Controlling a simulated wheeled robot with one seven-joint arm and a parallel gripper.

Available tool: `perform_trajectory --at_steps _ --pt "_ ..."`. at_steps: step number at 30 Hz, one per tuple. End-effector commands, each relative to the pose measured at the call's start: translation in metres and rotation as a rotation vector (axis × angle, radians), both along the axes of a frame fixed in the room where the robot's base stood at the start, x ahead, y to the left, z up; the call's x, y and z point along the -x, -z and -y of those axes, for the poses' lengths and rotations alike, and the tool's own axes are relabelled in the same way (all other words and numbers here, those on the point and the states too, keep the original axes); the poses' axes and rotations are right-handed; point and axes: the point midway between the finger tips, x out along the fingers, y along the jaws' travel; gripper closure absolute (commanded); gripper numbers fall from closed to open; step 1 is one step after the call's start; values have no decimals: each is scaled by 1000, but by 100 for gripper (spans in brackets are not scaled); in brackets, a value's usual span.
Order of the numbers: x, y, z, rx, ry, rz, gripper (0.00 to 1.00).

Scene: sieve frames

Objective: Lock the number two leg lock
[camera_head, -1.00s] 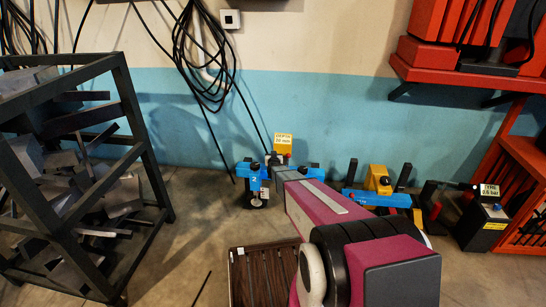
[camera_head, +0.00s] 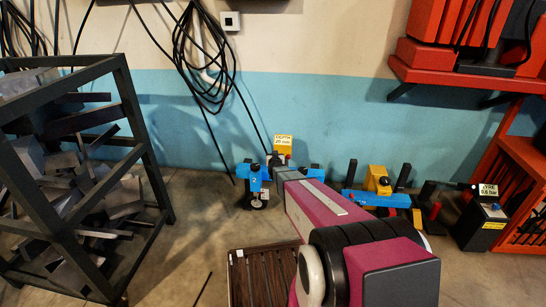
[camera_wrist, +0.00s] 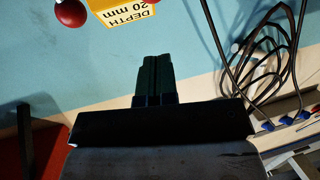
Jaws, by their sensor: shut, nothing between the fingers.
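A blue leg unit marked "2" (camera_head: 254,180) stands on the floor near the wall, left of my arm in the head view. It has a dark post on top and a round foot below. The rest of the blue machine behind it is partly covered by my arm. A yellow sign reading "DEPTH" (camera_head: 283,143) rises above it. The sign also shows in the wrist view, reading 20 mm (camera_wrist: 122,10). My gripper (camera_wrist: 157,62) is shut and empty in the wrist view, pointing toward the wall below the sign. Its fingers touch nothing visible there.
A red ball knob (camera_wrist: 70,13) shows at the wrist view's top left. In the head view, a dark rack of metal pieces (camera_head: 150,165) stands left and a slatted mat (camera_head: 250,280) lies in front. Another blue machine (camera_head: 375,199) and a gauge box (camera_head: 483,225) are right. Cables hang on the wall.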

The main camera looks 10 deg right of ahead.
Motion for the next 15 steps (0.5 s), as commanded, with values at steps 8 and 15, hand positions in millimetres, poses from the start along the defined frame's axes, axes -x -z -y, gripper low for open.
perform_trajectory --at_steps 8,15 --pt "52 -35 -4 -1 0 -4 100" --pt "65 -45 -5 -2 -1 -4 100"
